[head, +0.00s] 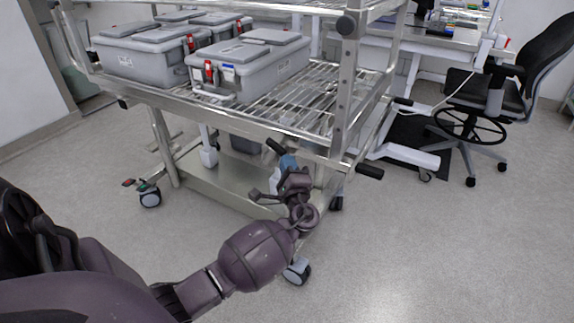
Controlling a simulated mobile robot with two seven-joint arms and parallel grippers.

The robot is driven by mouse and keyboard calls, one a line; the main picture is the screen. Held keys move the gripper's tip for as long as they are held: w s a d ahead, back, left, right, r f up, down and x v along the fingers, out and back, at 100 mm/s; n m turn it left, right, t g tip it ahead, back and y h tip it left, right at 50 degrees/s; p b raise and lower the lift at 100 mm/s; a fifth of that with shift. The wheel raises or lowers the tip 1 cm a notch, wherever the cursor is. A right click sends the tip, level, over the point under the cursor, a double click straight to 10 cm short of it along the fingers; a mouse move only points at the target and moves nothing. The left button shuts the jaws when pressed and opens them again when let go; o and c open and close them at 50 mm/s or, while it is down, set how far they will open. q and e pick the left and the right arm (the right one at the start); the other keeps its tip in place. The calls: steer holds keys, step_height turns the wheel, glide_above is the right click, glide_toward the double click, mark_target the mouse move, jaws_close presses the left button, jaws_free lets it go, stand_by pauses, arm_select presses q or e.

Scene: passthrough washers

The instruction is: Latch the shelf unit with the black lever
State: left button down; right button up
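The shelf unit (345,95) is a silver metal frame on casters with wire shelves. A black lever (277,147) sticks out at its lower front edge, just above a blue part (288,162). Another black handle (369,171) juts from the near right corner. My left gripper (274,186) is in front of the unit, just below the black lever. Its fingers look spread, and nothing shows held in them. The gripper hides part of the blue and white piece behind it; whether they touch is unclear. My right gripper is not in view.
Grey lidded bins (248,68) with red clips sit on the wire shelf (300,105). A metal base (225,182) with casters stands under the unit. A black office chair (515,85) and a desk (440,37) are at the right. The floor (450,250) at the front right is clear.

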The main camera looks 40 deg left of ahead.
mark_target(268, 139)
arm_select(q)
steer(key=r+n+p, duration=0.1)
steer(key=a+r+n+g+h+p, duration=0.1)
steer(key=r, duration=0.1)
steer(key=shift+s+n+g, duration=0.1)
steer(key=shift+n+g, duration=0.2)
steer(key=shift+s+a+r+n+g+h+p, duration=0.1)
steer(key=shift+a+r+n+g+h+p, duration=0.4)
steer(key=shift+n+p, duration=0.3)
steer(key=a+r+n+h+p, duration=0.1)
steer(key=p, duration=0.1)
steer(key=a+n+h+p, duration=0.1)
steer(key=shift+s+r+g+h+p, duration=0.25)
steer(key=shift+r+g+h+p, duration=0.05)
steer(key=shift+r+g+p, duration=0.1)
steer(key=shift+s+a+n+h+p, duration=0.25)
steer(key=shift+a+n+h+p, duration=0.4)
steer(key=shift+a+p, duration=0.25)
steer(key=shift+s+a+f+h+p, duration=0.15)
steer(key=shift+a+f+h+p, duration=0.2)
steer(key=shift+a+p, duration=0.3)
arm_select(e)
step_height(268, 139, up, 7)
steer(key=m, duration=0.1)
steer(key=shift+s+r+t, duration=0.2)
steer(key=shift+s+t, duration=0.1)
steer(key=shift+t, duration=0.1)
